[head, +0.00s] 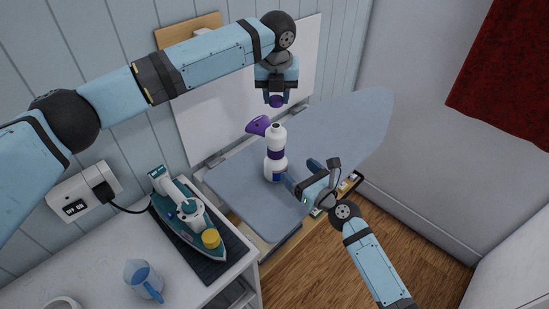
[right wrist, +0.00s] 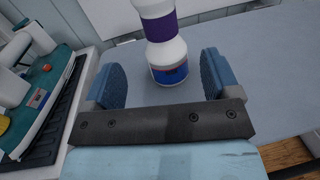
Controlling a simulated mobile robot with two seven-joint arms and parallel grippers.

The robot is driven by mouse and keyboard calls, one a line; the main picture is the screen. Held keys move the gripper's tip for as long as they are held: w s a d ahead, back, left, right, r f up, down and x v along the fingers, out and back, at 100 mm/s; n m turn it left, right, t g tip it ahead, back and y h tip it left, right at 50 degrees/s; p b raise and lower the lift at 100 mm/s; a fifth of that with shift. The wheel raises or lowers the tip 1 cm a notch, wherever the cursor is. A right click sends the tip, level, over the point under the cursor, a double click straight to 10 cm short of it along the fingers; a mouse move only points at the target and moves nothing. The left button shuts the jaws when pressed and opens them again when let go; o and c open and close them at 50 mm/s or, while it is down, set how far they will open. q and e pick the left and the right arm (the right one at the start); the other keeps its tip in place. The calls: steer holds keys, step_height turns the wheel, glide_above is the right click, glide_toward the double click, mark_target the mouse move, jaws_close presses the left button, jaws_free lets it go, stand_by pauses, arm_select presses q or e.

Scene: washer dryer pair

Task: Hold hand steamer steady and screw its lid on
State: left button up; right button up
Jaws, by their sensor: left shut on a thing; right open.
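The hand steamer (head: 276,167), a white bottle with a purple band and a purple nozzle at its top, stands upright on the ironing board (head: 235,183). Its white neck is uncovered. My left gripper (head: 276,96) is shut on a small purple lid (head: 277,101), holding it above the steamer with a clear gap. My right gripper (head: 302,174) is open low beside the steamer's base. In the right wrist view the steamer's lower body (right wrist: 168,55) appears between the two blue fingers, with gaps on both sides. Its top is cut off there.
A teal iron (head: 187,212) rests on a dark mat on the white counter (head: 105,255) at left, with a cord to a wall socket (head: 85,194). A blue jug (head: 143,280) stands in front. A red cloth (head: 505,75) hangs at right. The board's far end is clear.

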mark_target(281, 155)
steer(key=x, duration=1.1)
steer(key=shift+w+a, duration=0.1)
steer(key=shift+w, duration=0.05)
steer(key=c, duration=1.4)
arm_select(q)
steer(key=shift+w+f, duration=0.2)
steer(key=shift+f, duration=2.35)
steer(key=shift+f, duration=0.85)
steer(key=shift+f, duration=0.55)
